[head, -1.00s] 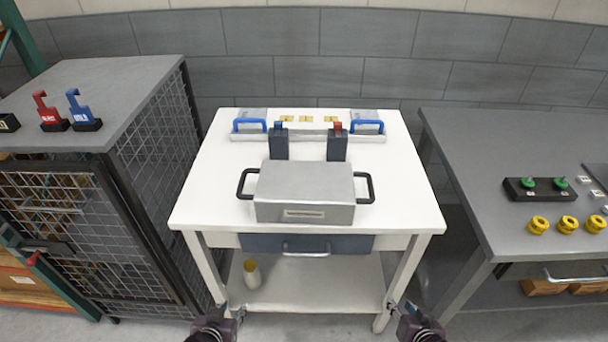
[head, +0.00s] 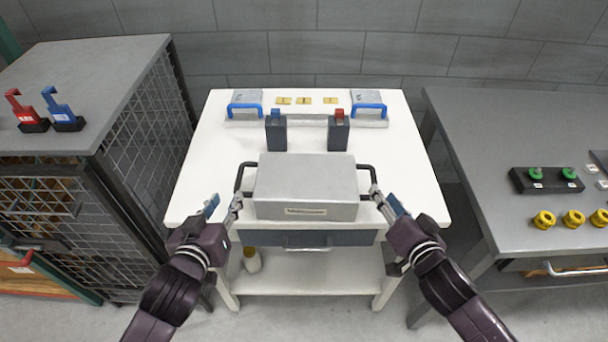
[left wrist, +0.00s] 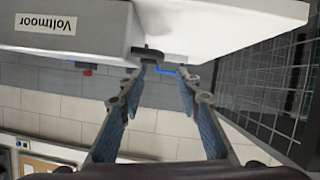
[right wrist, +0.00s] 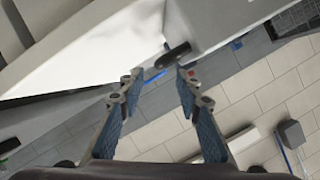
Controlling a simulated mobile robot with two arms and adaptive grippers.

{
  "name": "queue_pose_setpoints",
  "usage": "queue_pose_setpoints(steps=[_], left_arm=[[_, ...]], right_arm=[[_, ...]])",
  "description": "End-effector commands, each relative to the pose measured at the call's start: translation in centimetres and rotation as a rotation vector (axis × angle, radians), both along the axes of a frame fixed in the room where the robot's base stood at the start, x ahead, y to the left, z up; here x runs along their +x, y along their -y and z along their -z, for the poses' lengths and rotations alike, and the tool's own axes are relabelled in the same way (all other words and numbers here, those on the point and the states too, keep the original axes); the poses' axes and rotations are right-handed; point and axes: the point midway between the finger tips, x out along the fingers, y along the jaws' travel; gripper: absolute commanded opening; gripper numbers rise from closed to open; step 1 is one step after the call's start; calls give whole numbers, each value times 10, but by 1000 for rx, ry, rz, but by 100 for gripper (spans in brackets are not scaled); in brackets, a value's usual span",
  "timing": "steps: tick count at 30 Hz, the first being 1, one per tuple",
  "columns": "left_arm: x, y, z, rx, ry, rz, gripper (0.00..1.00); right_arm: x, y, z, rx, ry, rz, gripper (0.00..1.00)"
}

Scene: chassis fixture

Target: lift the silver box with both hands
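The silver box (head: 305,182) sits on the white table, with a dark handle on each side. The left handle (head: 243,178) and the right handle (head: 368,179) stick out sideways. My left gripper (head: 224,206) is open at the table's front edge, just short of the left handle. In the left wrist view the handle (left wrist: 148,55) lies just past the fingertips. My right gripper (head: 385,204) is open close to the right handle. In the right wrist view that handle (right wrist: 178,50) is just past the fingertips. Neither gripper visibly holds a handle.
Two dark blocks (head: 276,133) (head: 338,132) stand behind the box. Blue-handled grey pieces (head: 246,103) (head: 368,104) lie at the table's back. A wire cage cabinet (head: 143,125) is on the left, a grey table (head: 480,215) on the right.

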Motion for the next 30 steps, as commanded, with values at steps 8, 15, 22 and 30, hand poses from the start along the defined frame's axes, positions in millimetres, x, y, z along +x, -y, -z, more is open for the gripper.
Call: queue_pose_setpoints(steps=[8, 15, 22, 30], left_arm=[[0, 0, 2, 1, -4, 1, 32], [5, 1, 5, 1, -3, 1, 32], [38, 2, 18, 3, -3, 1, 32], [85, 4, 36, 1, -2, 0, 32]], right_arm=[[0, 0, 3, -1, -4, 1, 32], [3, 0, 4, -1, -4, 1, 32], [25, -5, 11, -1, -2, 1, 32], [55, -12, 22, -2, -3, 1, 32]])
